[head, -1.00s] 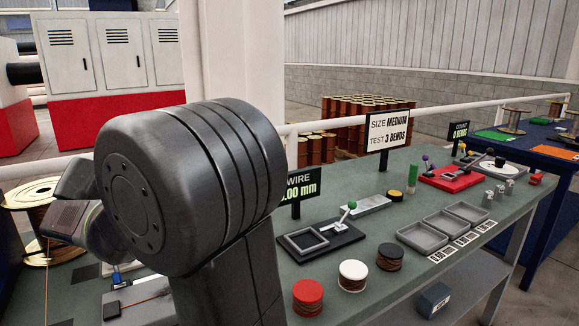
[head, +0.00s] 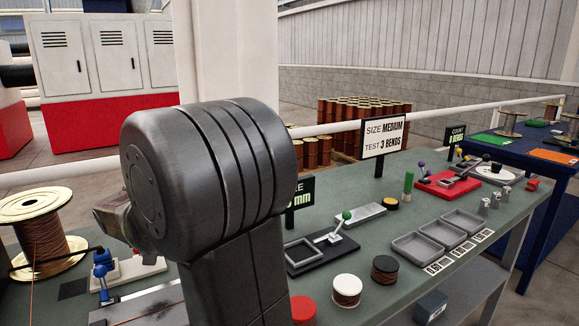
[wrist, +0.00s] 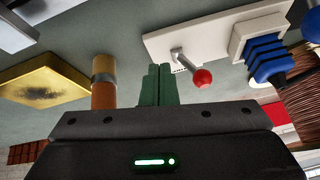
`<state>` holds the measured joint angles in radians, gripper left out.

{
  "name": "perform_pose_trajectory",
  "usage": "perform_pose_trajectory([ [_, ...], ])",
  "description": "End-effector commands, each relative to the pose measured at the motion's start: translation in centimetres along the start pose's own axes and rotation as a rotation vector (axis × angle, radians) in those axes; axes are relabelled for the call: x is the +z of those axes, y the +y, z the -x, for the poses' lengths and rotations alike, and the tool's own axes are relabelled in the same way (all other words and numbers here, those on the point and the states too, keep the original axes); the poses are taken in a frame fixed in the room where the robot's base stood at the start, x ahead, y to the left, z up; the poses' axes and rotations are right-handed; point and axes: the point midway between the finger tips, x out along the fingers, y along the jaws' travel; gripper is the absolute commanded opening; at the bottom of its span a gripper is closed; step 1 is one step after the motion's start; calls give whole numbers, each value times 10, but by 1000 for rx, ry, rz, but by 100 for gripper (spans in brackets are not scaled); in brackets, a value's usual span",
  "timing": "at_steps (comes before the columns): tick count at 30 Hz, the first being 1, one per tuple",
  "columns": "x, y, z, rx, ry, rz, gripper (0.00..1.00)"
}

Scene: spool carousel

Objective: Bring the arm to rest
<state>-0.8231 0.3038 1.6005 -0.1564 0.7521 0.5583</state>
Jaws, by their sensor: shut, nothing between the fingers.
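My gripper (wrist: 157,86) shows in the wrist view with its two green fingers together and nothing between them. In the head view my own dark arm joint fills the middle and hides the fingers. In the wrist view, a white plate with a red-knobbed lever (wrist: 202,77) and a blue ribbed part (wrist: 267,60) lies beyond the fingers to the right. A copper-coloured cylinder (wrist: 104,82) and a gold square block (wrist: 42,80) lie to the left. The fingers appear apart from all of these.
A green bench (head: 400,290) carries a wire spool (head: 42,235) at left, a green-knobbed lever device (head: 335,236), three grey trays (head: 440,237) and a red device (head: 445,184). Wire reels (head: 347,290) stand near the front edge. A SIZE MEDIUM sign (head: 384,137) stands at the back.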

Motion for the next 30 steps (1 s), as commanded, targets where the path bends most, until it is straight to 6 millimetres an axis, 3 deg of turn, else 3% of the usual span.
perform_pose_trajectory([
  [15,-10,15,1,-200,45,-166,0],
  [30,-12,20,0,-256,55,-211,0],
])
